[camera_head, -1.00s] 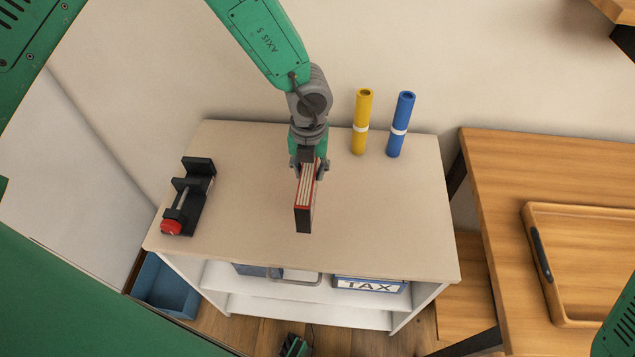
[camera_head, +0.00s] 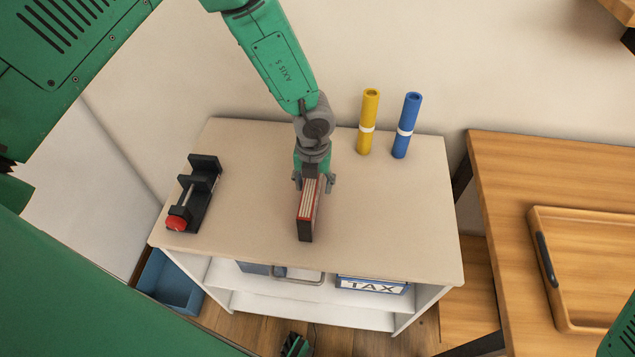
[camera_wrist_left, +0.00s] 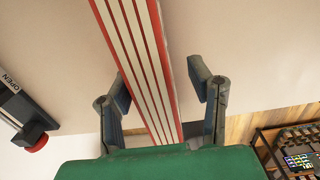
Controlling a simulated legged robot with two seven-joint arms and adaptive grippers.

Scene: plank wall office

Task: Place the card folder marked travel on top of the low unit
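A card folder (camera_head: 309,212) with a red-edged, white-striped side and a dark end stands upright on the low unit's pale top (camera_head: 385,215), near the middle. Its label does not show, so I cannot read "travel". My left gripper (camera_head: 314,184) is at the folder's back end, one finger on each side. In the left wrist view the folder (camera_wrist_left: 140,60) runs between the open fingers (camera_wrist_left: 160,88). A gap shows at the right finger; the left finger is close to the folder, and I cannot tell if it touches. My right gripper is not in view.
A black vise (camera_head: 195,195) with a red knob stands left. Yellow (camera_head: 368,122) and blue (camera_head: 407,125) tubes stand at the back. A TAX folder (camera_head: 371,285) lies on the shelf below. A wooden table with a tray (camera_head: 590,225) is at right, a blue bin (camera_head: 172,283) lower left.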

